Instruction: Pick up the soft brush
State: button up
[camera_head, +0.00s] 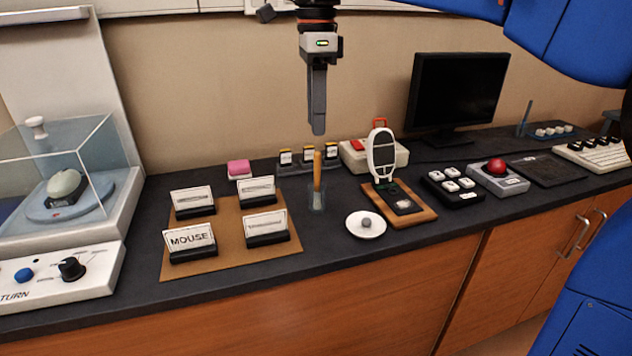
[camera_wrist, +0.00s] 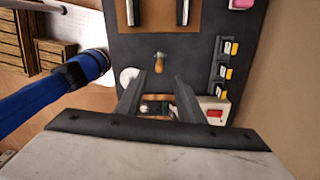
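The soft brush (camera_head: 317,171) has an orange-brown wooden handle. It stands upright on the dark counter, its lower end in what looks like a small clear holder (camera_head: 317,204). The bristles cannot be made out. In the wrist view the brush (camera_wrist: 159,64) shows end-on, just beyond the fingertips and roughly midway between them. My gripper (camera_head: 318,130) points down, above the brush and apart from it. In the wrist view my gripper (camera_wrist: 161,78) has its two fingers spread with nothing between them.
A brown board with label stands (camera_head: 233,240) lies left of the brush. A white dish (camera_head: 366,232) and a wooden board with an oval-framed stand (camera_head: 427,214) are to the right. Small yellow-topped blocks (camera_head: 309,154) stand behind. A monitor (camera_head: 455,92) is farther right.

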aim_at(317, 163)
jog(key=f, duration=1)
jog(key=shift+s+d+f, duration=0.1)
jog(key=shift+s+f, duration=0.1)
jog(key=shift+f, duration=0.15)
grip_shut()
